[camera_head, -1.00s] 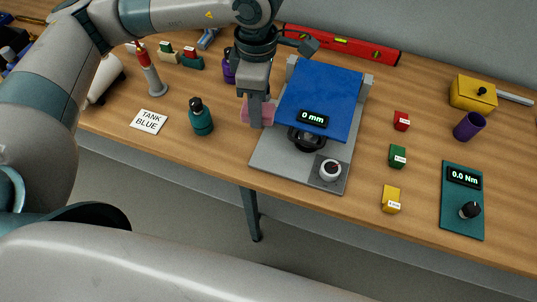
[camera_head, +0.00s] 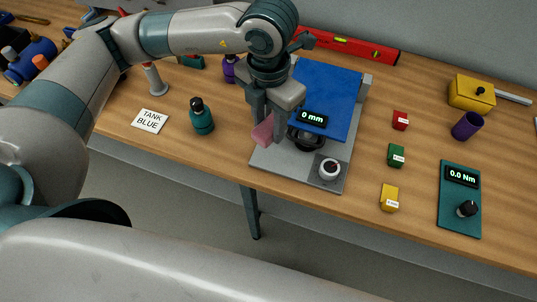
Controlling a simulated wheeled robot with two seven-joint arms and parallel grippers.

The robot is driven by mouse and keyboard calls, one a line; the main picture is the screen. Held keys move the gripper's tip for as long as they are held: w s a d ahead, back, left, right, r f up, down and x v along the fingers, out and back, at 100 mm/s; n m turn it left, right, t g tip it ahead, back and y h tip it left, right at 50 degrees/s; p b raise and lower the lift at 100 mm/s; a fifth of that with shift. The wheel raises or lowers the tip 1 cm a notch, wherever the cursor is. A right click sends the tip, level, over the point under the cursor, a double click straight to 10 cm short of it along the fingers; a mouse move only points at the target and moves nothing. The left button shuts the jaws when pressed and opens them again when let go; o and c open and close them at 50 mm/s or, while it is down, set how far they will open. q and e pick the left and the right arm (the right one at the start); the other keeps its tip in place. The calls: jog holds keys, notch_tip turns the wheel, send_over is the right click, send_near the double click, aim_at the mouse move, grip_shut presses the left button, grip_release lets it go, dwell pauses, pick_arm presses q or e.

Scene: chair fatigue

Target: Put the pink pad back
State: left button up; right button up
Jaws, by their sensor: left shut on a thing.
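The pink pad (camera_head: 262,131) is between the fingers of my left gripper (camera_head: 268,128), which is shut on it. The pad looks tilted and is partly hidden by the fingers. The gripper points down over the left edge of the grey test base (camera_head: 270,160), beside the blue plate (camera_head: 325,88) with its "0 mm" display. I cannot tell whether the pad touches the base. A black round part (camera_head: 306,138) sits under the front of the blue plate, just right of the gripper. My right gripper is not in view.
A teal bottle (camera_head: 201,118) and a "TANK BLUE" card (camera_head: 150,121) stand left of the gripper. Red (camera_head: 400,120), green (camera_head: 396,156) and yellow (camera_head: 390,198) blocks lie to the right.

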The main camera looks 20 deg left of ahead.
pick_arm(q)
jog(key=b, duration=0.2)
send_over(268, 157)
notch_tip(268, 157, down, 4)
jog(key=shift+f, duration=0.5)
jog(key=shift+d, duration=0.1)
notch_tip(268, 157, down, 5)
jog(key=shift+b, duration=1.1)
